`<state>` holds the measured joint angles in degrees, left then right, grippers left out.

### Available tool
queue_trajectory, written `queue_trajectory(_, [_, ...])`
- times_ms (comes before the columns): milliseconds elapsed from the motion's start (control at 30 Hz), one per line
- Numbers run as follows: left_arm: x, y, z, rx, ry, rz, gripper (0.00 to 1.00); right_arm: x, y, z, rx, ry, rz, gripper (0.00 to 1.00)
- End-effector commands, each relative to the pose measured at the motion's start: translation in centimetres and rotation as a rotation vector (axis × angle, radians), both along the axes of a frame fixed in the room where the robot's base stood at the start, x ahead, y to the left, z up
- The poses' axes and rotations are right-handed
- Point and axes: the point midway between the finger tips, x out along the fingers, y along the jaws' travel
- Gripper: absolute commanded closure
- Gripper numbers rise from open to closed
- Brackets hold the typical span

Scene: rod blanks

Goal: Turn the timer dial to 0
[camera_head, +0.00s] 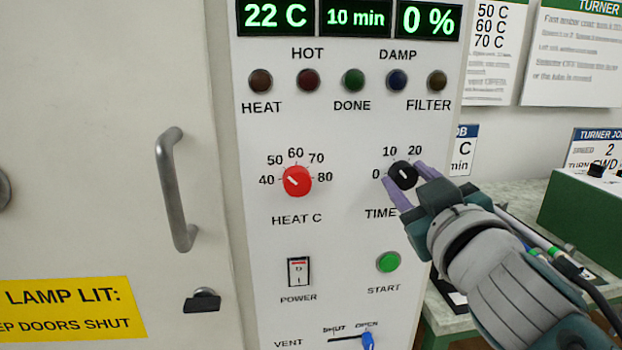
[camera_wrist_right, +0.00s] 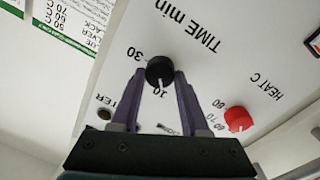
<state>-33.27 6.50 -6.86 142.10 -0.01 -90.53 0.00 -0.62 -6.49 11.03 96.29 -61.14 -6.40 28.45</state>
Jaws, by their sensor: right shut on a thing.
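The black timer dial (camera_head: 403,175) is on the white control panel, below the marks 10 and 20 and right of the mark 0. Its white pointer line is directed up toward the 10. The time display (camera_head: 356,18) reads 10 min. My right gripper (camera_head: 406,178) is shut on the dial, with one purple finger on each side. In the right wrist view the dial (camera_wrist_right: 160,70) sits between the fingertips of the gripper (camera_wrist_right: 160,77), its pointer toward the 10. My left gripper is not in view.
The red heat dial (camera_head: 297,181) is left of the timer dial. The green start button (camera_head: 388,262), power switch (camera_head: 299,272) and blue vent slider (camera_head: 368,341) are below. A door handle (camera_head: 176,190) stands out at left. A green box (camera_head: 590,215) is on the bench at right.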

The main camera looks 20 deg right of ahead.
Motion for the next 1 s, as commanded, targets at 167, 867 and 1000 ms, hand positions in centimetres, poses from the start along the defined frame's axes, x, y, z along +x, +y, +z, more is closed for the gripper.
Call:
queue_trajectory(167, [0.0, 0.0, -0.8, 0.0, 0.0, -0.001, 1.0, 0.0, 0.0, -0.3, -0.154, 0.038, 0.0, 1.0])
queue_trajectory(867, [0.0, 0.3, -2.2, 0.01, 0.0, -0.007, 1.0, 0.0, 0.1, -0.5, -0.721, 0.176, 0.001, 1.0])
queue_trajectory(1000, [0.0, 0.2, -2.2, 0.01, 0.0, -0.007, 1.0, 0.0, 0.0, -0.5, -0.782, 0.191, 0.0, 1.0])
